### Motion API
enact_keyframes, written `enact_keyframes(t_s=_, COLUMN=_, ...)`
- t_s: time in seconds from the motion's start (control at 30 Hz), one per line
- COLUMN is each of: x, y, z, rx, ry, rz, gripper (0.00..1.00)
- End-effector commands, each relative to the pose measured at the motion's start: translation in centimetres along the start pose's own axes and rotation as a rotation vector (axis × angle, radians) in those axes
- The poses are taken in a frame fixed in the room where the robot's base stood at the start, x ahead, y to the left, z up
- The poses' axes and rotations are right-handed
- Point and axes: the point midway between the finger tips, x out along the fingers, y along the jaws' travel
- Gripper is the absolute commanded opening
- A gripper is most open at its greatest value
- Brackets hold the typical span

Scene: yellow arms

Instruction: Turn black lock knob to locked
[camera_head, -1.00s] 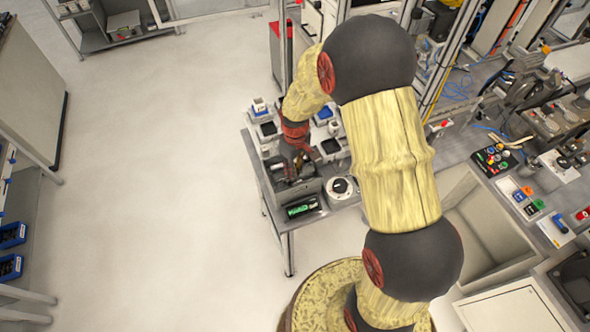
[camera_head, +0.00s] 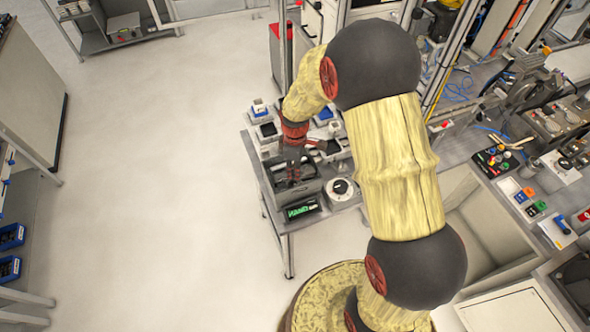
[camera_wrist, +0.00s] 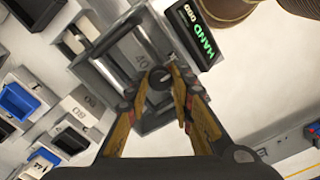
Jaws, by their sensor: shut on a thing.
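The black lock knob (camera_wrist: 160,78) shows in the wrist view as a small dark round part with a lighter centre, on a grey frame-like box (camera_wrist: 104,64). My gripper (camera_wrist: 166,84) has its two brown fingers closed on the knob, one at each side. In the head view my gripper (camera_head: 292,166) points down into the grey box (camera_head: 312,186) on the small table. The knob is too small and covered to tell apart there. I cannot tell from either view which way the knob is turned.
A black box with green lettering (camera_wrist: 199,32) stands beside the grey box. A white round dial (camera_head: 341,189) sits to its right in the head view. Several small bins with blue and white parts (camera_wrist: 18,100) lie to the left in the wrist view. Open floor lies left of the table.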

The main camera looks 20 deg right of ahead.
Motion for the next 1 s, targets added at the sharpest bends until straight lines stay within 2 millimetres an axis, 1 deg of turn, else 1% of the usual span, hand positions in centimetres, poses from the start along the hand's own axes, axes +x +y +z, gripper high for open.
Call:
enact_keyframes(t_s=0.33, x=-0.04, y=0.03, z=-0.01, rx=-0.003, ry=0.0, rz=0.001, gripper=0.0)
enact_keyframes(t_s=0.37, x=-0.04, y=0.04, z=-0.01, rx=-0.003, ry=0.0, rz=0.001, gripper=0.24)
enact_keyframes(t_s=0.4, x=-0.04, y=0.03, z=-0.01, rx=-0.003, ry=0.0, rz=0.001, gripper=0.26)
enact_keyframes(t_s=0.7, x=-0.01, y=0.01, z=0.0, rx=-0.002, ry=0.0, rz=0.0, gripper=0.42)
enact_keyframes(t_s=1.0, x=-0.18, y=0.02, z=-0.01, rx=-0.002, ry=0.0, rz=0.001, gripper=0.42)
